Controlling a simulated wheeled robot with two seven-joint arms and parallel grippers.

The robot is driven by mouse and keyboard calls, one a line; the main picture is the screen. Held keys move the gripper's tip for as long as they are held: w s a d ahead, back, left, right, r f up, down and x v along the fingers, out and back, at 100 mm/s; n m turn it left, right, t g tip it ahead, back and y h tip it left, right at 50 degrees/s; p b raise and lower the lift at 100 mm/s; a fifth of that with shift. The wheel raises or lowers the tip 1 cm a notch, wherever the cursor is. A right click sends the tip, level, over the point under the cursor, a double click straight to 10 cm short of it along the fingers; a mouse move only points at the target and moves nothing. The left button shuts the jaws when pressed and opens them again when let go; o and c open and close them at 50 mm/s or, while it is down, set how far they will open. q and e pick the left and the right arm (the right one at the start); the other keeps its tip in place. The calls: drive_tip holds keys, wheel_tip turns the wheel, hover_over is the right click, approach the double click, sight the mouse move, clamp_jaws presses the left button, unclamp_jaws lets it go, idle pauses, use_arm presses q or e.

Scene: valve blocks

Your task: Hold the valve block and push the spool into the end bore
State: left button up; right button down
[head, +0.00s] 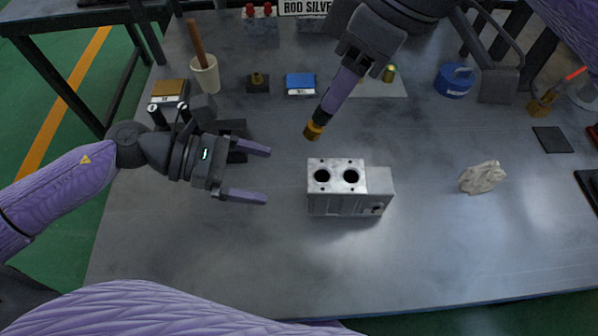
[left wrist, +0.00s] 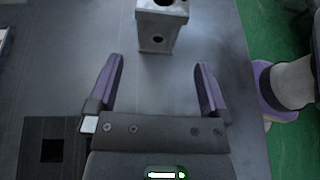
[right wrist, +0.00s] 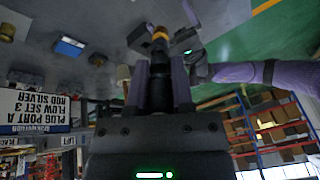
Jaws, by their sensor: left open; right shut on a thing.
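The grey metal valve block (head: 337,202) sits on the table with two large dark bores on top. In the left wrist view the block (left wrist: 153,28) stands beyond the fingertips, with a small round bore in its facing end. My left gripper (head: 267,174) is open and empty, left of the block and apart from it; its fingers also show in the left wrist view (left wrist: 160,68). My right gripper (head: 329,104) is shut on the spool (head: 314,130), whose brass-coloured end points down, above and left of the block. The right wrist view shows the spool (right wrist: 160,36) dark with a gold band.
A blue tray (head: 300,84), a small dark block (head: 258,84) and a cup with a wooden handle (head: 206,76) stand at the back left. A crumpled cloth (head: 482,178) lies right of the block, and a blue round object (head: 453,82) stands behind. The front table area is clear.

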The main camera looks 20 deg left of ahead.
sight(324, 187)
use_arm(q)
drive_tip(key=x, duration=1.1)
drive_tip(key=shift+w+d, duration=0.1)
drive_tip(key=shift+f, duration=0.1)
clamp_jaws()
